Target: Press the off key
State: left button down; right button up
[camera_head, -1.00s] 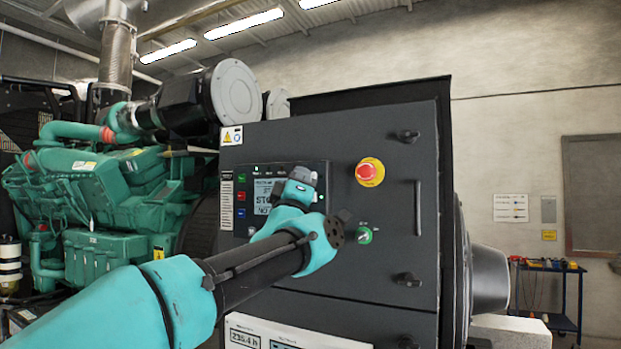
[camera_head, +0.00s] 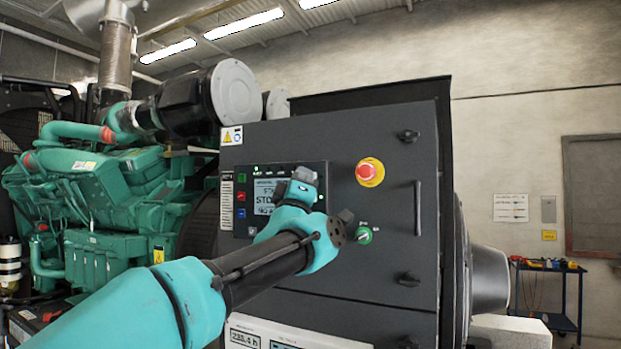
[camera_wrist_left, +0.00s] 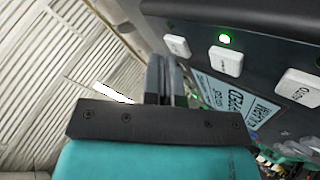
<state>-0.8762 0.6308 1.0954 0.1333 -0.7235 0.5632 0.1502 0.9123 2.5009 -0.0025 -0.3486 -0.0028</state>
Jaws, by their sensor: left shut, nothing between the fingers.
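A control panel with a lit screen (camera_head: 265,196) is on the dark cabinet (camera_head: 390,250) in the head view. My left gripper (camera_head: 303,187) is in front of the panel's right part and hides some of it; its fingertips are hard to make out there. In the left wrist view its fingers (camera_wrist_left: 164,75) are shut and empty, close to the panel face. That view shows three pale keys: one at the upper left (camera_wrist_left: 177,46), one below a lit green lamp (camera_wrist_left: 226,61), and one marked AUTO (camera_wrist_left: 299,88). The off key's label cannot be read clearly. My right gripper is out of view.
A red emergency stop button (camera_head: 370,171) and a green rotary switch (camera_head: 364,235) are right of the gripper. A vertical door handle (camera_head: 418,208) stands out further right. A green engine (camera_head: 100,200) is at the left, and a blue cart (camera_head: 548,290) at the far right.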

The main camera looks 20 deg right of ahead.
pick_arm(q)
jog(key=shift+w+d, duration=0.15)
jog(key=shift+w, duration=0.05)
dwell(0.4)
jog(key=shift+s+a, duration=0.6)
jog(key=shift+s, duration=0.1)
jog(key=s+a, duration=0.4)
jog(key=shift+s, duration=0.15)
dwell(0.6)
jog(key=shift+a, duration=0.1)
dwell(0.6)
